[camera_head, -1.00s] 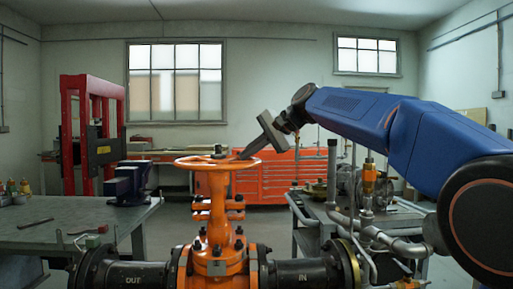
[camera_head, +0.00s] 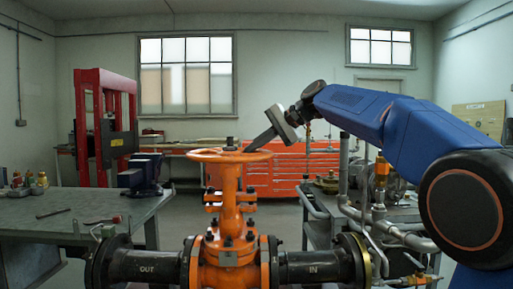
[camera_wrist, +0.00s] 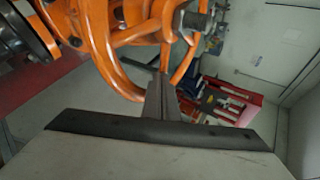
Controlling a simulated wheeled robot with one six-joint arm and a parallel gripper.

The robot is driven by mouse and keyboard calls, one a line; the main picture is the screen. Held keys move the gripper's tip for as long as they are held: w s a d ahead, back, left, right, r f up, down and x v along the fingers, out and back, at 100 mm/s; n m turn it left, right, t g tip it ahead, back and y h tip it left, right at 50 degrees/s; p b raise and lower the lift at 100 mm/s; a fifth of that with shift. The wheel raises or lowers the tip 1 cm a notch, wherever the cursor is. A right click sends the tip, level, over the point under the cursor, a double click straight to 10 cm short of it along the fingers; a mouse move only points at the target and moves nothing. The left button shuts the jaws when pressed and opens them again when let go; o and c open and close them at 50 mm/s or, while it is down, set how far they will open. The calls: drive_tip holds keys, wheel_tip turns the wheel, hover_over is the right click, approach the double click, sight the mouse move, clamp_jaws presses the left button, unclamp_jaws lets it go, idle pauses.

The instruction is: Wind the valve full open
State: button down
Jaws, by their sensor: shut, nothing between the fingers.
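The orange gate valve (camera_head: 229,235) stands upright in front of me between black pipe flanges marked OUT and IN. Its orange handwheel (camera_head: 205,157) lies flat on top, with a dark stem end at its centre. My gripper (camera_head: 248,149) reaches in from the right, with its fingers together and slanting down to the right side of the wheel. In the wrist view, the shut fingers (camera_wrist: 160,88) overlap the wheel's rim and spokes (camera_wrist: 113,50). Nothing shows between them. I cannot tell whether they touch the rim or pass inside it.
A grey workbench (camera_head: 60,215) with a dark vise (camera_head: 141,172) and loose tools is at the left. A red press (camera_head: 104,125) stands behind it. An orange drawer cabinet (camera_head: 290,178) is at the back. A cart with pipework (camera_head: 372,205) stands at the right, under my arm.

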drive_tip(key=w+a+n+g, duration=0.1)
drive_tip(key=a, duration=0.1)
drive_tip(key=w+a+n+g, duration=0.1)
drive_tip(key=w+a, duration=0.1)
drive_tip(key=shift+n+y, duration=0.4)
idle(0.7)
drive_tip(key=shift+d, duration=0.1)
